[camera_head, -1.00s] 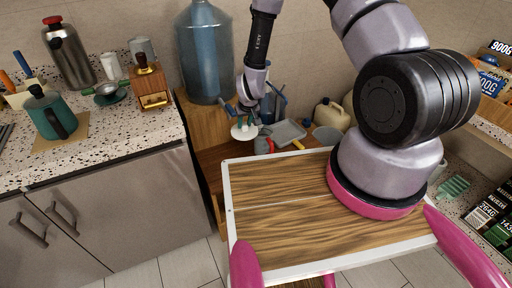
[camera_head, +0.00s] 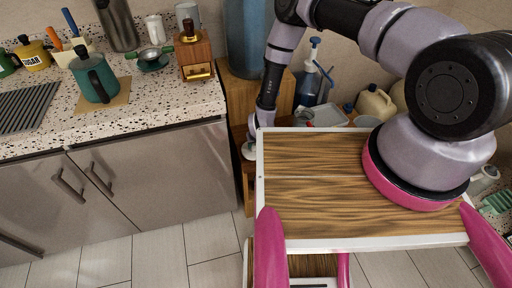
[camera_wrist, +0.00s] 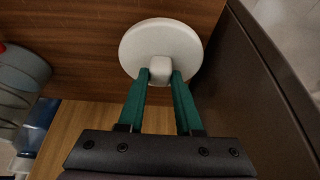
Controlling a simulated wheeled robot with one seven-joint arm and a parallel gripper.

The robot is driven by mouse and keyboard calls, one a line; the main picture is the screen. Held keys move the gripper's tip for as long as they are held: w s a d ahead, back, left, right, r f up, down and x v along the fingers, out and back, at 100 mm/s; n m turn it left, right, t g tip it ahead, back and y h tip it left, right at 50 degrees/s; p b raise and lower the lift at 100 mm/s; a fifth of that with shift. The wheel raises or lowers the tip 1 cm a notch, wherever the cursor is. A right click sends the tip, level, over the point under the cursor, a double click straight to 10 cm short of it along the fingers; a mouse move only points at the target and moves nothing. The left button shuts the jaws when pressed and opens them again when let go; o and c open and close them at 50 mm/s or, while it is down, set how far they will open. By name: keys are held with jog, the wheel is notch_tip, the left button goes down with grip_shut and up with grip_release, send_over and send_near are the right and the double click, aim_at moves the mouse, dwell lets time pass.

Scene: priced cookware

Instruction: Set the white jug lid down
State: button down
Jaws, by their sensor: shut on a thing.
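The white jug lid (camera_wrist: 160,36) is a round disc with a square knob, seen from above in the wrist view. My gripper (camera_wrist: 160,75) is shut on the knob with its teal fingers on either side. In the head view the lid (camera_head: 248,151) shows as a small white piece at the left edge of my wooden top, partly hidden. The brown wooden surface (camera_wrist: 75,25) lies beneath the lid in the wrist view. I cannot tell whether the lid touches it.
A dark cabinet side (camera_wrist: 255,100) stands close to the lid's right in the wrist view. The speckled counter (camera_head: 140,105) holds a teal jug (camera_head: 93,80) and a wooden grinder (camera_head: 194,52). A large blue bottle (camera_head: 247,40), a spray bottle (camera_head: 309,82) and a beige jug (camera_head: 375,103) stand behind.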

jog(key=shift+f, duration=1.2)
jog(key=c, duration=0.6)
grip_release()
jog(key=shift+f, duration=0.1)
jog(key=v, duration=1.2)
